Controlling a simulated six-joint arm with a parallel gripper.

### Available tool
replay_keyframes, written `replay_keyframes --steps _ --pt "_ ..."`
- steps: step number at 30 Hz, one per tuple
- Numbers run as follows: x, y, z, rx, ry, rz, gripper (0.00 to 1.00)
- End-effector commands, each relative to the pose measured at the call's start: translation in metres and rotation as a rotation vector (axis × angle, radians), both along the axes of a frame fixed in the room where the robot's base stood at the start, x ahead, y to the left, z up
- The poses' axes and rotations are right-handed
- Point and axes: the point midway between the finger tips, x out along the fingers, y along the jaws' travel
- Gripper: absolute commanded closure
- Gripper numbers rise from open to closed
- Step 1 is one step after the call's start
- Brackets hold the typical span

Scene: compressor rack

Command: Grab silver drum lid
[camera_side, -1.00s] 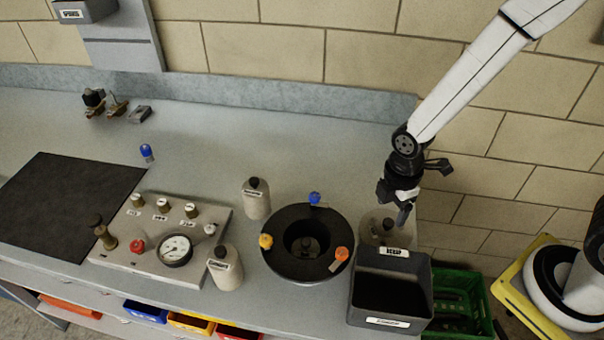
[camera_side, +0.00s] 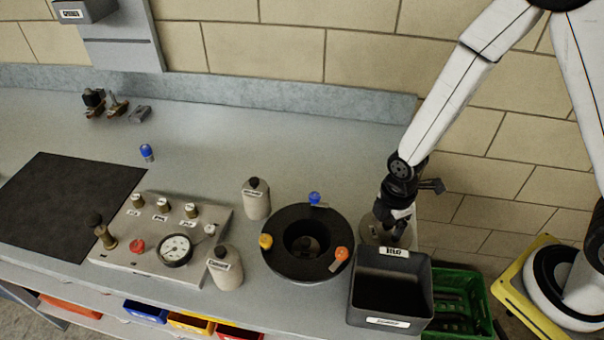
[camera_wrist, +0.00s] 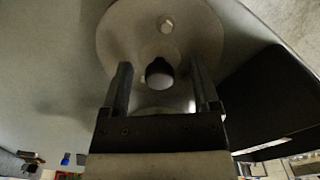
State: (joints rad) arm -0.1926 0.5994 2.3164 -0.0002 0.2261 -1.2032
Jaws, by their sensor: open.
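The silver drum lid (camera_wrist: 125,42) is a round grey disc with a dark knob (camera_wrist: 159,73) and a smaller light fitting on it, seen in the wrist view. In the side view the lid (camera_side: 371,228) lies on the bench behind the black bin, mostly hidden by my gripper and the bin. My gripper (camera_wrist: 162,75) is open, with one finger on each side of the dark knob. In the side view my gripper (camera_side: 390,232) is low over the lid. I cannot tell whether the fingers touch the knob.
A black bin (camera_side: 419,297) stands right in front of the lid. A black ring-shaped drum (camera_side: 280,264) with coloured knobs is to the left. Two pale bottles (camera_side: 256,204) and a gauge panel (camera_side: 205,255) are farther left. A green crate (camera_side: 478,287) sits right of the bin.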

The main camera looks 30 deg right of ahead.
Motion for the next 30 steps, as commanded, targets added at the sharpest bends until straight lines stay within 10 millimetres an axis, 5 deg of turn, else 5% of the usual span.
replay_keyframes --steps 10,17,30 --pt "0.0001 0.0 0.0003 0.0 0.0 0.0 0.24" --pt "0.0001 0.0001 0.0003 0.0 0.0 0.0 0.98" --pt "0.0001 0.0001 0.0007 0.0 0.0 -0.001 1.0"
